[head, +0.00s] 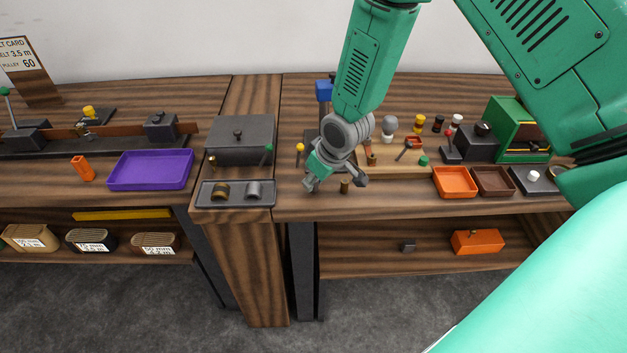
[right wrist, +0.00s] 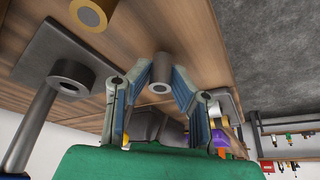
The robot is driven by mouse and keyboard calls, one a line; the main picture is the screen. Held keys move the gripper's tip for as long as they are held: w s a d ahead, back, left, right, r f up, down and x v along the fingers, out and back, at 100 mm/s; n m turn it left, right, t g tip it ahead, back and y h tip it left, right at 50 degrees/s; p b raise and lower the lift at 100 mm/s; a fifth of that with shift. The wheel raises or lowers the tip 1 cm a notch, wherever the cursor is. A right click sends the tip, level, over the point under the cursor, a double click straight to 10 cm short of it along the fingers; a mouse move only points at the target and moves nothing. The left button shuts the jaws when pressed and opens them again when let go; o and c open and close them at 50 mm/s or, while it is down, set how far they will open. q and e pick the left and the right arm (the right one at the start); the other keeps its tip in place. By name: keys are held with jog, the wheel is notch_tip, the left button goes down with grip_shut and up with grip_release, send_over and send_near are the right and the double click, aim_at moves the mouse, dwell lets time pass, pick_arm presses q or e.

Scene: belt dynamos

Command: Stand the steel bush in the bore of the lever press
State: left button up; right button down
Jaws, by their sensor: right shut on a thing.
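The steel bush (right wrist: 160,84) is a short grey tube between the two fingers of my right gripper (right wrist: 160,75) in the right wrist view, its open end facing the camera. In the head view my right gripper (head: 334,178) is low over the front of the right bench and the bush cannot be made out. The lever press has a blue head (head: 324,90), partly hidden by my arm. The right wrist view shows its grey base plate (right wrist: 42,52), post and a hollow round bore (right wrist: 72,72), apart from the held bush. My left gripper is not in view.
A brass-coloured bush (head: 345,187) stands beside the right gripper, close to the bench's front edge. A grey tray (head: 235,203) with brass and grey pieces is to the left. An orange tray (head: 455,194) and a wooden board (head: 398,172) with tools are to the right.

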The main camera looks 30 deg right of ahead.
jog(key=shift+r+p, duration=1.6)
jog(key=shift+r, duration=0.4)
